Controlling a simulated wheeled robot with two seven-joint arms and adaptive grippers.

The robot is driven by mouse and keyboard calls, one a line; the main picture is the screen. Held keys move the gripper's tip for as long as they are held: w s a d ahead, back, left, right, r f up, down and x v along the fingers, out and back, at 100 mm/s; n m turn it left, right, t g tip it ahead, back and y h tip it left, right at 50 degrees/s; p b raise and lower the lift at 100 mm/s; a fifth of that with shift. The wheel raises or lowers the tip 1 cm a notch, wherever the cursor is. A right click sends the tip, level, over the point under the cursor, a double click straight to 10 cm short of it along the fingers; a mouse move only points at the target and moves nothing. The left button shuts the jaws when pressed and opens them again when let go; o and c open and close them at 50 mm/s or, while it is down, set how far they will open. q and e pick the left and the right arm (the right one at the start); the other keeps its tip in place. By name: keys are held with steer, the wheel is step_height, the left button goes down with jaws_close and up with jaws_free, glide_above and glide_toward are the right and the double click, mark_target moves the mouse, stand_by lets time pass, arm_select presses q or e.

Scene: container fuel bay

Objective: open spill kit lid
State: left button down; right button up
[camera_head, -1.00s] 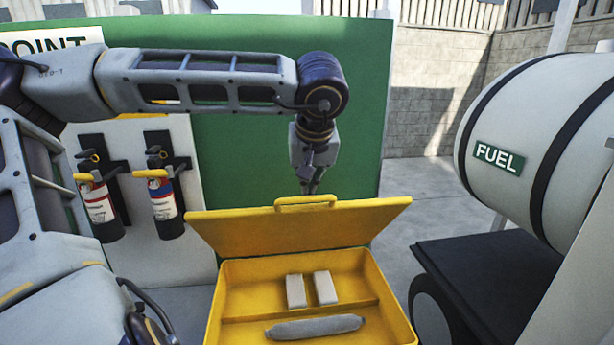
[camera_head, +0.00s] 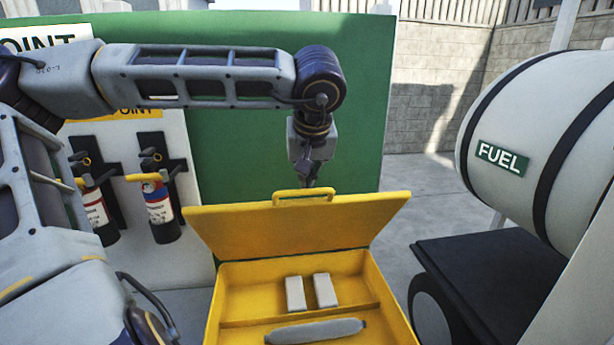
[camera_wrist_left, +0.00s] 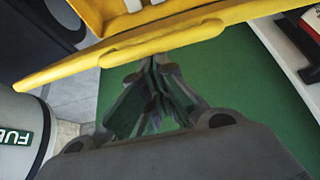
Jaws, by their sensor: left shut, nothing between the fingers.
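The yellow spill kit lid (camera_head: 290,228) stands raised and tilted back at the rear of the yellow spill kit box (camera_head: 340,258), so the box is open. The lid's handle (camera_head: 303,197) is on its upper edge. My left gripper (camera_head: 306,184) is just behind that edge, pointing down, its fingertips partly hidden by the handle. In the left wrist view the gripper (camera_wrist_left: 154,66) is shut and empty, with its tips close to the lid's handle (camera_wrist_left: 160,45); whether they touch I cannot tell. My right gripper is not in view.
The box holds two pale blocks (camera_head: 325,291) and a grey roll (camera_head: 316,331). A green panel (camera_head: 235,150) stands behind. Two fire extinguishers (camera_head: 160,205) hang at left. A fuel tank (camera_head: 545,130) and a black platform (camera_head: 485,265) are at right.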

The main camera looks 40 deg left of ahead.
arm_select(q)
steer(key=shift+w+a+r, duration=0.1)
steer(key=shift+a+r, duration=0.05)
steer(key=shift+r, duration=0.4)
steer(key=shift+d+r, duration=0.2)
steer(key=shift+s+d+r, duration=0.65)
steer(key=shift+d+r, duration=0.05)
steer(key=shift+r, duration=0.15)
steer(key=d+v, duration=0.1)
steer(key=v, duration=0.5)
steer(key=shift+s+f, duration=0.25)
steer(key=shift+s, duration=0.2)
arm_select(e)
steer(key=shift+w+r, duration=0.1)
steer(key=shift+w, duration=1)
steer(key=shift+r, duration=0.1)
